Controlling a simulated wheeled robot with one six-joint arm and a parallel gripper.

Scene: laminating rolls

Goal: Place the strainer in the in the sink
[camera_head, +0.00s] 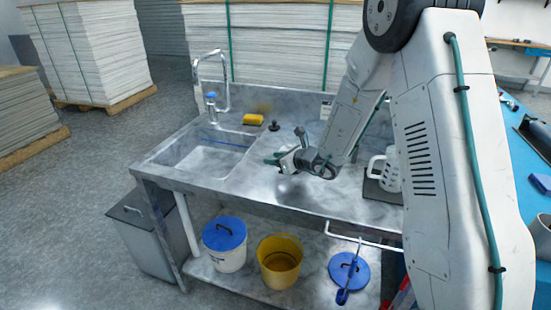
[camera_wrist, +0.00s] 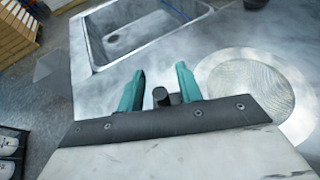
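The strainer, seen as a pale round mesh disc (camera_wrist: 250,88), lies on the counter at the right of the wrist view. In the head view I cannot make it out; my arm covers part of that area. The sink (camera_head: 207,155) is a rectangular basin in the left part of the counter and looks empty. It also shows at the top left of the wrist view (camera_wrist: 135,32). My gripper (camera_head: 272,158) is over the counter, just right of the sink. In the wrist view its teal fingers (camera_wrist: 160,82) are apart, left of the disc. A dark stub shows between them; neither finger touches it.
A tap (camera_head: 222,85) stands behind the sink. A yellow sponge (camera_head: 253,119) and a small dark stopper (camera_head: 274,125) sit at the counter's back. A white jug (camera_head: 380,169) stands on the right. Buckets, one yellow (camera_head: 280,262), are on the shelf below. The counter's front middle is clear.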

